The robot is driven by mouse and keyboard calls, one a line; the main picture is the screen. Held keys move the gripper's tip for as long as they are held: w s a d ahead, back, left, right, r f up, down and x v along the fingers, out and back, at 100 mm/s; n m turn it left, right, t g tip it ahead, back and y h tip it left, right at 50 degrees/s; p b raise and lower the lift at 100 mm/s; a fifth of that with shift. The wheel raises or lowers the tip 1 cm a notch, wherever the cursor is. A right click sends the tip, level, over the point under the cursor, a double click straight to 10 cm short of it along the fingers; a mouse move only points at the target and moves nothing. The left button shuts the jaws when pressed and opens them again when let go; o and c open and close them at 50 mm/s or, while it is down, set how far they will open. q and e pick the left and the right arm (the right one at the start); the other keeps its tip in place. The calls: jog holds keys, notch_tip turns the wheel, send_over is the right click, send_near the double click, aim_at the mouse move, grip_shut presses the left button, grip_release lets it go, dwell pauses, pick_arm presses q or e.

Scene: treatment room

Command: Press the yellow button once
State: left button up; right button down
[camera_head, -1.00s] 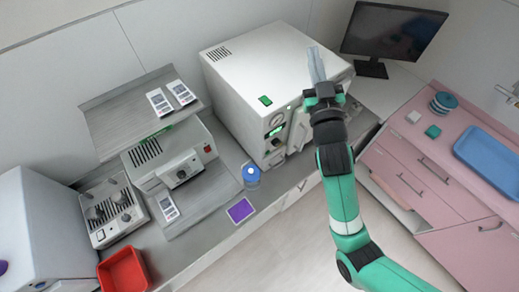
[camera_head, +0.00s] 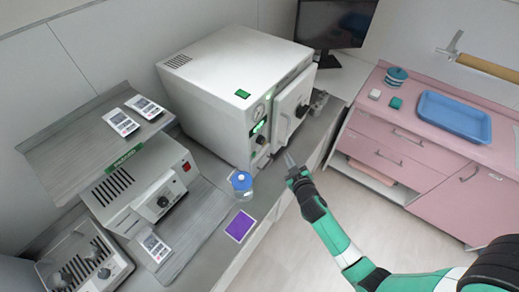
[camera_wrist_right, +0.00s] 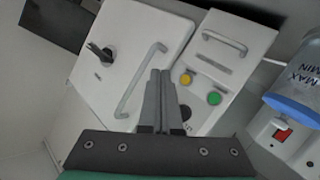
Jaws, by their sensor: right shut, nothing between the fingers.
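The yellow button (camera_wrist_right: 186,79) is a small round button on the white front panel of the steriliser (camera_head: 215,85). A green button (camera_wrist_right: 214,98) sits beside it, to the lower right in the right wrist view. My right gripper (camera_head: 288,160) is in front of the steriliser's lower front in the head view. In the right wrist view its fingers (camera_wrist_right: 160,74) are shut and empty, and their tips appear just left of the yellow button. I cannot tell the gap between tips and panel. In the head view I cannot make out the yellow button. My left gripper is not in view.
The steriliser door has a curved handle (camera_wrist_right: 140,82). A purple pad (camera_head: 240,226) lies on the counter's front edge. A pink cabinet (camera_head: 420,150) with a blue tray (camera_head: 455,117) is at the right.

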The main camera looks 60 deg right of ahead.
jog(key=shift+s+d+f, duration=0.4)
jog(key=shift+s+f, duration=0.1)
jog(key=shift+f, duration=0.05)
jog(key=shift+w, duration=0.1)
jog(key=shift+w+d+b, duration=0.2)
jog(key=shift+w+b, duration=2.05)
jog(key=shift+w, duration=2.1)
jog(key=shift+w+b, duration=0.35)
jog(key=shift+w, duration=0.1)
